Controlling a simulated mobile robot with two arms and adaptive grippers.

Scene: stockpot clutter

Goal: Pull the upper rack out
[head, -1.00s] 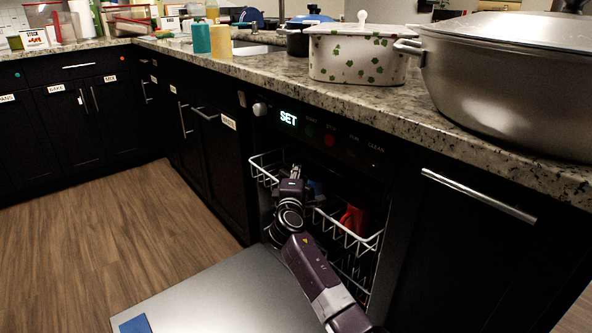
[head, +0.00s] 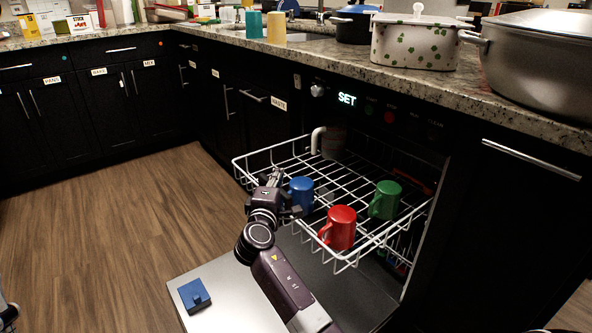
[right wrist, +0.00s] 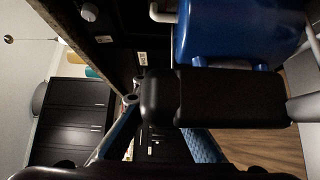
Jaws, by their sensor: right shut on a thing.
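The upper rack (head: 270,148) is a white wire basket standing well out of the dishwasher, above the open door. It carries a blue mug (head: 301,193), a red mug (head: 341,229) and a green mug (head: 385,200); a dim mug (head: 331,143) stands at the back. My right gripper (head: 284,203) is shut on the front rim of the rack, close beside the blue mug. In the right wrist view the blue mug (right wrist: 240,32) is right behind a black finger, with white wire around it. The finger and my wrist hide part of the rim.
The dishwasher door (head: 240,300) lies open and low, with a blue block (head: 194,295) on it. The wooden floor (head: 140,215) to the left is clear. Pots, including a large metal one (head: 540,65), stand on the counter above.

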